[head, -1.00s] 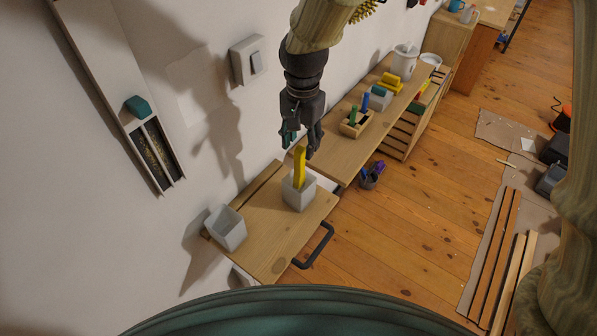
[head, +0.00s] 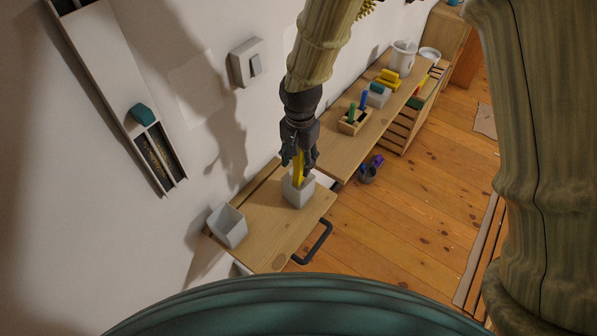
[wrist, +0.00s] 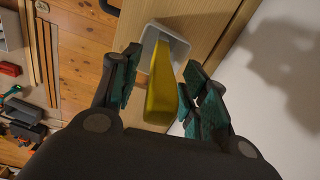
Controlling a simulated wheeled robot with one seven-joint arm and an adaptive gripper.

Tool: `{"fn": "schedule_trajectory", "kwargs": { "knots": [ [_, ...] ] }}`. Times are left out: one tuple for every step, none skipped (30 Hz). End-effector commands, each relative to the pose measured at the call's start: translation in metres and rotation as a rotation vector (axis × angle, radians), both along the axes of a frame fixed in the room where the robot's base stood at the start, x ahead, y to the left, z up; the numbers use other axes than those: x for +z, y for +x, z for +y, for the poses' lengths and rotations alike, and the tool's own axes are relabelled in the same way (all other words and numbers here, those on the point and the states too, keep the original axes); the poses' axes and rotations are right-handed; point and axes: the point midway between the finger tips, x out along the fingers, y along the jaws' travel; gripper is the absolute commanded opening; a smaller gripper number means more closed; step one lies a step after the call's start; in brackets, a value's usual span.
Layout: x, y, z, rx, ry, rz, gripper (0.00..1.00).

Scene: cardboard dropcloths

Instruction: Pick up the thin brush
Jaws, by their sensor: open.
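The thin brush looks like the yellow upright handle (head: 299,169) standing in a square grey cup (head: 298,192) on the small wooden cart top. In the wrist view the yellow handle (wrist: 162,82) rises out of the grey cup (wrist: 178,46) towards the camera. Its lower end is hidden inside the cup. My gripper (head: 299,164) is above the cup, pointing down, with the handle between its fingers. In the wrist view the teal-padded fingers (wrist: 157,92) are apart, one on each side of the handle, with a gap visible on the left.
An empty grey cup (head: 228,226) stands at the cart's left edge. The cart (head: 268,238) has a black handle (head: 316,245) on its right. Behind is a wooden bench (head: 350,155) with a block holding green and blue pieces (head: 354,120). The white wall is close on the left.

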Motion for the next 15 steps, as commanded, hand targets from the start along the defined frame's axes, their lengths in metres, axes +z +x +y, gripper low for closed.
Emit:
{"fn": "schedule_trajectory", "kwargs": {
  "knots": [
    [-0.0018,-0.0001,0.0000,0.000,0.000,0.000,0.45],
    [-0.0029,-0.0001,0.0000,0.000,0.000,0.000,0.45],
    [-0.0039,-0.0001,0.0000,0.000,0.000,0.000,0.45],
    [-0.0044,-0.0001,0.0000,0.000,0.000,0.000,0.45],
    [-0.0047,0.0000,0.0000,0.000,0.000,0.000,0.45],
    [-0.0048,0.0000,0.0000,0.000,0.000,0.000,0.45],
    [-0.0049,0.0000,0.0000,0.000,0.000,0.000,0.45],
    [-0.0048,0.0000,0.0000,0.000,0.000,0.000,0.45],
    [-0.0048,0.0000,0.0000,0.000,0.000,0.000,0.45],
    [-0.0047,-0.0001,-0.0001,0.000,0.000,0.000,0.45],
    [-0.0047,-0.0001,-0.0001,0.000,0.000,0.000,0.41],
    [-0.0047,0.0000,0.0000,0.000,0.000,0.000,0.34],
    [-0.0047,-0.0001,-0.0001,0.000,0.000,0.000,0.28],
    [-0.0046,-0.0001,-0.0001,0.000,0.000,0.000,0.23],
    [-0.0046,-0.0001,-0.0001,0.000,0.000,0.000,0.15]
  ]
}}
